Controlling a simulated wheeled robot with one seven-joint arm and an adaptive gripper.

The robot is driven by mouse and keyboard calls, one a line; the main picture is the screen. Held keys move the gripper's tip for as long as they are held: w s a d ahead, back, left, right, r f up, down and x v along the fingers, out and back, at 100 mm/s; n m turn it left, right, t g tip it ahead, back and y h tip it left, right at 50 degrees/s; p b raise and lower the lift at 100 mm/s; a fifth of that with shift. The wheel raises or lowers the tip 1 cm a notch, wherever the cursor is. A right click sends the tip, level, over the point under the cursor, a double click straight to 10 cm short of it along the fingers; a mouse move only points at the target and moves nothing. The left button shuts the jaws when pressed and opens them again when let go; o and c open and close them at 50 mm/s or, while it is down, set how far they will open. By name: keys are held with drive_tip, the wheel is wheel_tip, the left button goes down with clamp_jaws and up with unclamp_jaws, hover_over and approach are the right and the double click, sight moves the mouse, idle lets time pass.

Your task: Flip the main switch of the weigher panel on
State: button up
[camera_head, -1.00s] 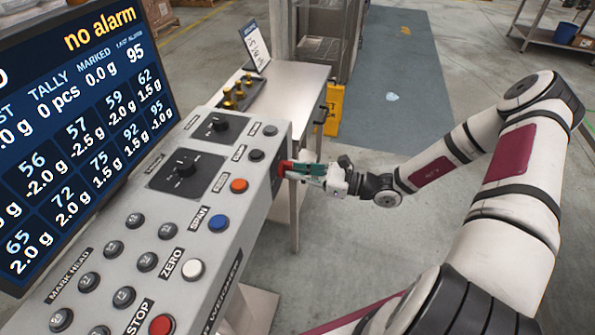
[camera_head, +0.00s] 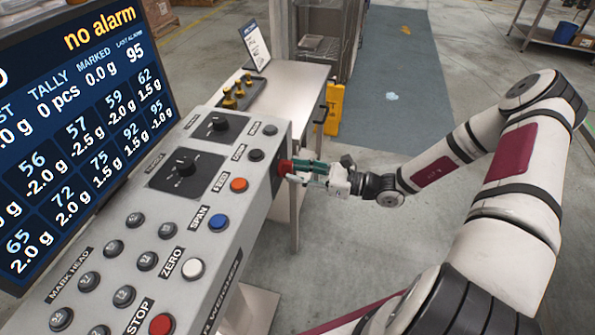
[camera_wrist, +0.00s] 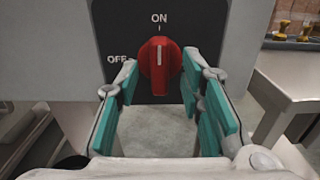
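The main switch is a red rotary knob (camera_wrist: 160,62) on a black plate (camera_wrist: 112,38) marked ON at the top and OFF at the left. Its pale pointer line stands upright, toward ON. In the head view the red knob (camera_head: 285,167) shows on the end face of the weigher panel (camera_head: 262,190). My gripper (camera_wrist: 160,82) is open, with a teal-padded finger on each side of the knob. Small gaps show between the pads and the knob, and nothing is held. In the head view my gripper (camera_head: 300,173) is right at the knob.
A screen (camera_head: 85,110) reading "no alarm" stands at the left. A metal table (camera_head: 295,90) with a tray of brass-coloured weights (camera_head: 238,92) lies behind. Open floor is on the right.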

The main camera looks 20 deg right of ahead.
drive_tip(key=v, duration=1.1)
drive_tip(key=shift+s, duration=0.15)
drive_tip(key=shift+d, duration=0.1)
drive_tip(key=s+a+r+n+g+h, duration=0.3)
drive_tip(key=s+a+r+n+g, duration=0.1)
drive_tip(key=r+n+g, duration=0.25)
drive_tip(key=s+a+r+n+g+h, duration=0.3)
drive_tip(key=a+r+n+g, duration=0.15)
drive_tip(key=r+n, duration=0.3)
drive_tip(key=s+r+n+t+h, duration=0.2)
drive_tip(key=s+r+n+h, duration=0.2)
drive_tip(key=r, duration=0.4)
drive_tip(key=s+a+r+n+t+h, duration=0.1)
drive_tip(key=s+r+n+t+h, duration=0.2)
drive_tip(key=s+r+n, duration=0.4)
drive_tip(key=shift+s+a+r+h, duration=0.25)
drive_tip(key=shift+s+r+h, duration=0.15)
drive_tip(key=shift+h, duration=0.4)
